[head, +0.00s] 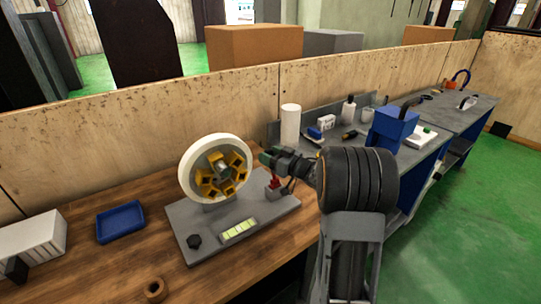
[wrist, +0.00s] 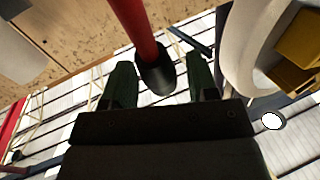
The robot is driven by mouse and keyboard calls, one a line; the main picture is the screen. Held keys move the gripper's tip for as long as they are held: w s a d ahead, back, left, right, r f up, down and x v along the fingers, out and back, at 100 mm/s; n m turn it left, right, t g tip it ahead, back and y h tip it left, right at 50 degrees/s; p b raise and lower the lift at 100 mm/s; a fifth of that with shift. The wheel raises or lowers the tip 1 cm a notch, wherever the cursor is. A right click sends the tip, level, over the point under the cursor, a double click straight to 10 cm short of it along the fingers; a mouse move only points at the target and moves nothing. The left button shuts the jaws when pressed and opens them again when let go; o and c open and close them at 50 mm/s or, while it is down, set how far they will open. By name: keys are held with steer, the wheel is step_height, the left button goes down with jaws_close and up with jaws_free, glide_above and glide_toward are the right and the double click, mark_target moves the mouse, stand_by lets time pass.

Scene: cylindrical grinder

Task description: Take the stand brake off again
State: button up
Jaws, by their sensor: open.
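The stand (head: 205,240) is a grey base plate on the wooden bench, with a white-rimmed wheel (head: 186,176) with yellow blocks inside. A red brake lever (head: 274,180) stands at the plate's right rear, partly hidden by my gripper. My gripper (head: 270,158) is at the lever, to the right of the wheel. In the wrist view, the red lever (wrist: 138,30) with its black end (wrist: 157,76) shows between the two open dark green fingers of my gripper (wrist: 160,88). I cannot tell whether either finger touches it. The wheel's white rim (wrist: 240,60) is close to the right finger.
A blue tray (head: 120,222), a white box (head: 33,240) and a brown ring (head: 155,290) lie left on the bench. A green-yellow level (head: 239,231) and black knob (head: 194,241) are on the plate. A white cylinder (head: 290,126) stands behind my gripper; a wooden wall (head: 100,140) bounds the back.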

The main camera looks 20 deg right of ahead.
steer(key=shift+w, duration=0.1)
jaws_close()
stand_by(0.5)
